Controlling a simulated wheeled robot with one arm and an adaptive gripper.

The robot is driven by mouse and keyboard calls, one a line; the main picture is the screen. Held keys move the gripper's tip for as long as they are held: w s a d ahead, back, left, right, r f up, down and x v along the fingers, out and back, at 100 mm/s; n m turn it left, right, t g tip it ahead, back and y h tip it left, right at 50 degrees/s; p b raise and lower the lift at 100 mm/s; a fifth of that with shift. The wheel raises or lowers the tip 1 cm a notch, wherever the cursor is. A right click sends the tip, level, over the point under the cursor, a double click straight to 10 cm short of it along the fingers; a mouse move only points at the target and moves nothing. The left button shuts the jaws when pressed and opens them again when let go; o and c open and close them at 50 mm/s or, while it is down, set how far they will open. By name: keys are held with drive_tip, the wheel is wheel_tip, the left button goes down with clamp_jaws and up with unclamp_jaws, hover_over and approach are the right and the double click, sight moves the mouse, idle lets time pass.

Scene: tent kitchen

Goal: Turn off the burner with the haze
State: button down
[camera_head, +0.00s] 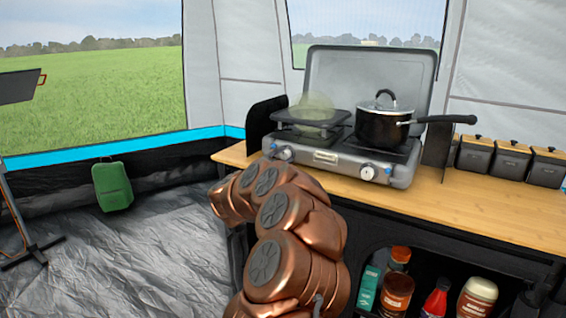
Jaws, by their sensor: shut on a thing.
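A grey camping stove (340,158) with a raised lid stands on the wooden counter. A faint yellowish haze (314,108) hangs over its left burner (290,124). The left knob (283,153) is on the stove's front, just above my bent copper-coloured arm. The right knob (367,173) is on the front below the right burner. A black pot (382,128) with a glass lid sits on the right burner, its handle pointing right. My gripper does not show; my arm links fill the lower middle of the view, in front of the counter's left part.
Dark wind panels flank the stove. Several black lidded boxes (508,160) stand right on the counter (450,205). Bottles and jars (397,292) fill the shelf below. A green bag (112,186) rests against the left tent wall; the floor there is largely clear.

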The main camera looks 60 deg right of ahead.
drive_tip(key=shift+f+m, duration=0.15)
drive_tip(key=shift+m, duration=0.15)
drive_tip(key=c, duration=1)
unclamp_jaws()
drive_tip(key=shift+c, duration=0.2)
wheel_tip(320, 180, up, 10)
